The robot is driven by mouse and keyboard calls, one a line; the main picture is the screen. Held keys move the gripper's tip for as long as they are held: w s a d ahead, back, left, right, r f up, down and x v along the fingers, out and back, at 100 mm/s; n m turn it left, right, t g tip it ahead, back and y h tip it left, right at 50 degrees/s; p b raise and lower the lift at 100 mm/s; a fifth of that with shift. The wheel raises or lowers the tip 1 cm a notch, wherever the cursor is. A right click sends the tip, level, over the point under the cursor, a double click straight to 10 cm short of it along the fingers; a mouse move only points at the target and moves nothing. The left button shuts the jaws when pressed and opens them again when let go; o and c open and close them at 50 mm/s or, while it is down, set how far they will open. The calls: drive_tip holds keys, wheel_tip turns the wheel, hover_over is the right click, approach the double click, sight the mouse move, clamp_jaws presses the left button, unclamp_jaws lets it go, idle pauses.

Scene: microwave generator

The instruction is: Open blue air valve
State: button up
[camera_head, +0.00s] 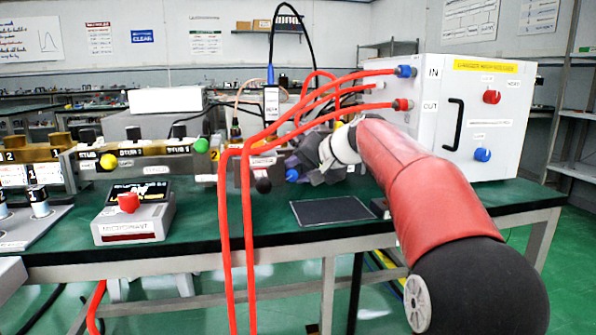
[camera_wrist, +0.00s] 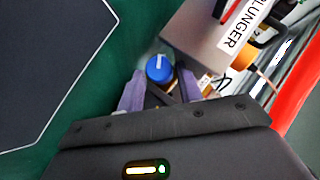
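A round blue knob with a white mark (camera_wrist: 159,69) shows in the wrist view, beside a grey box labelled PLUNGER (camera_wrist: 203,40). In the head view this small blue knob (camera_head: 292,175) sits low at the front of the central apparatus. My gripper (camera_wrist: 160,76) has its two purple fingers apart, one on each side of the knob, with a small gap visible at each side. Whether the fingertips reach down around the knob, I cannot tell. In the head view my gripper (camera_head: 300,164) is at the apparatus, partly hidden by its own wrist.
Red hoses (camera_head: 240,220) run from the white cabinet (camera_head: 440,110) over the apparatus and down past the table's front edge. The cabinet carries another blue knob (camera_head: 482,155) and a red knob (camera_head: 491,97). A dark flat plate (camera_head: 332,210) lies on the green table.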

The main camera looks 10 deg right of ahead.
drive_tip(key=shift+o, duration=1.2)
